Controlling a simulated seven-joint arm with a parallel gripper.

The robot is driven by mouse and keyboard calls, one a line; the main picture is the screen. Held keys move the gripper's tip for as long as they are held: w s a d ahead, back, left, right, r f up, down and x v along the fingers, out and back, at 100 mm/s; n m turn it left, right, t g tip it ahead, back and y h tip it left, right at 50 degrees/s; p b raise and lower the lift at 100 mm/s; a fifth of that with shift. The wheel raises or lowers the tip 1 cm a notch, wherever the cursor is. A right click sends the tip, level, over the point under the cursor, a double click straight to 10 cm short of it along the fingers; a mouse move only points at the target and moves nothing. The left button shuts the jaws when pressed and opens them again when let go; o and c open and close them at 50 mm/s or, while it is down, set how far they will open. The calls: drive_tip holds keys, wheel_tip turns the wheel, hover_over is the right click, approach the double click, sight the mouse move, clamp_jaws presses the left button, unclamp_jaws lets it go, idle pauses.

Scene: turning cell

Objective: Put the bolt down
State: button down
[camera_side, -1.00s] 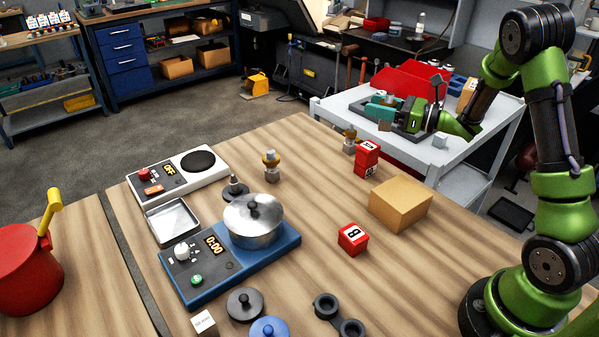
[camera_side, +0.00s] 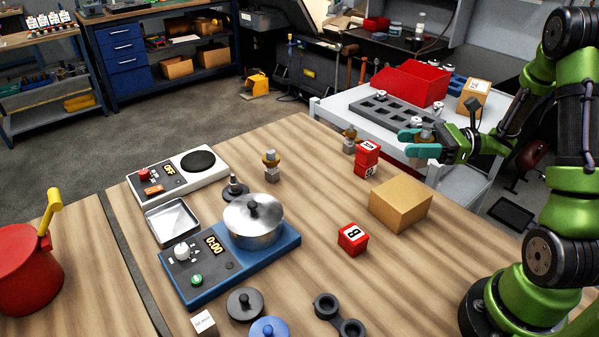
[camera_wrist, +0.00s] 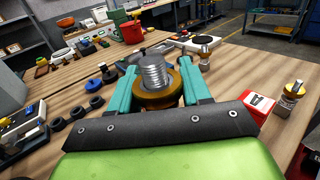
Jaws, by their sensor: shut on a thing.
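My gripper (camera_side: 420,143) has teal fingers and is above the gap between the wooden table and the white cart. In the wrist view the fingers (camera_wrist: 155,92) are shut on a bolt (camera_wrist: 155,72) with a silver threaded end and a brass-coloured collar. The thread points up in that view. In the side view the held bolt (camera_side: 427,130) shows small between the fingers. It is clear of the table. Two similar brass-collared pieces stand upright on the wooden table, one near the middle (camera_side: 271,165) and one at the far edge (camera_side: 349,140).
A dark rack with holes (camera_side: 385,112) and a red bin (camera_side: 410,83) are on the white cart (camera_side: 335,110). Red blocks (camera_side: 353,238) and a cardboard box (camera_side: 400,203) sit on the wooden table. A pot (camera_side: 253,220) stands on the blue device.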

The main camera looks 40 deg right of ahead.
drive_tip(key=shift+f, duration=3.4)
drive_tip(key=shift+f, duration=0.1)
drive_tip(key=c, duration=0.5)
unclamp_jaws()
